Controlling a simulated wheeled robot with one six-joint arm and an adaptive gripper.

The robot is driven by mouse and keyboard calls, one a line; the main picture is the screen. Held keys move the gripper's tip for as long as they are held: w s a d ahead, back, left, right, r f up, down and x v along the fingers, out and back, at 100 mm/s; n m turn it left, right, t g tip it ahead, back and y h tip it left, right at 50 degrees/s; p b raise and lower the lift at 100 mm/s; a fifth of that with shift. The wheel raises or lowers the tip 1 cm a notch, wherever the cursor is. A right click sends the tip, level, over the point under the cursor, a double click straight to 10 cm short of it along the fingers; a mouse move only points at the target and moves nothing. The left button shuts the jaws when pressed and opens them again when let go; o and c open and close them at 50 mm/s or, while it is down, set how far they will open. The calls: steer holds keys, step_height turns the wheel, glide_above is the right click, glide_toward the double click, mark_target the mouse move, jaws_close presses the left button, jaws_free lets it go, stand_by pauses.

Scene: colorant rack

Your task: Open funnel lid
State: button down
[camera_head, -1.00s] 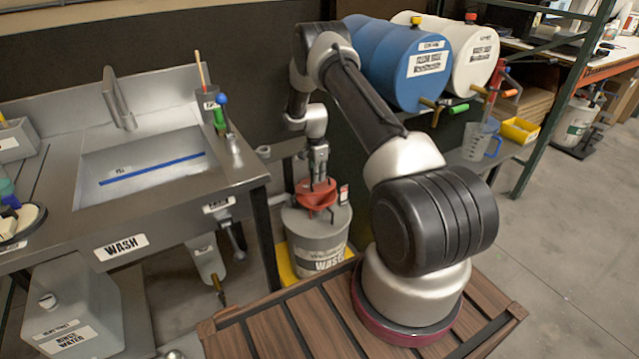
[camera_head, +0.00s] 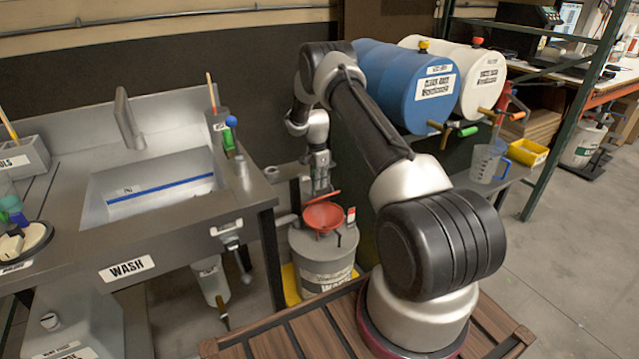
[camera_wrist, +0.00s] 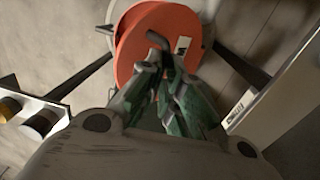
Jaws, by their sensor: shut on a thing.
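The red funnel (camera_head: 323,218) sits on top of the grey waste bucket (camera_head: 322,262) between the sink and the drum rack. Its inside shows in the head view. The red lid (camera_head: 322,197) is tilted up at the back of the funnel. My gripper (camera_head: 320,186) is just above and behind the lid. In the wrist view the red lid (camera_wrist: 140,38) lies past my gripper (camera_wrist: 166,68), whose fingers are close together at a dark hooked handle. The fingers hide part of the grip.
The steel wash sink (camera_head: 160,205) stands to the left. The blue drum (camera_head: 405,90) and white drum (camera_head: 470,80) lie on the rack at right, with a measuring jug (camera_head: 487,163) below. The floor at right is open.

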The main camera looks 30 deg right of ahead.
steer(key=shift+a+f, duration=0.1)
steer(key=shift+f, duration=0.3)
steer(key=c, duration=1.5)
jaws_free()
steer(key=shift+w+f, duration=0.2)
steer(key=shift+c, duration=0.2)
steer(key=shift+r, duration=0.1)
steer(key=shift+r, duration=0.1)
step_height(320, 180, up, 12)
steer(key=shift+w, duration=0.45)
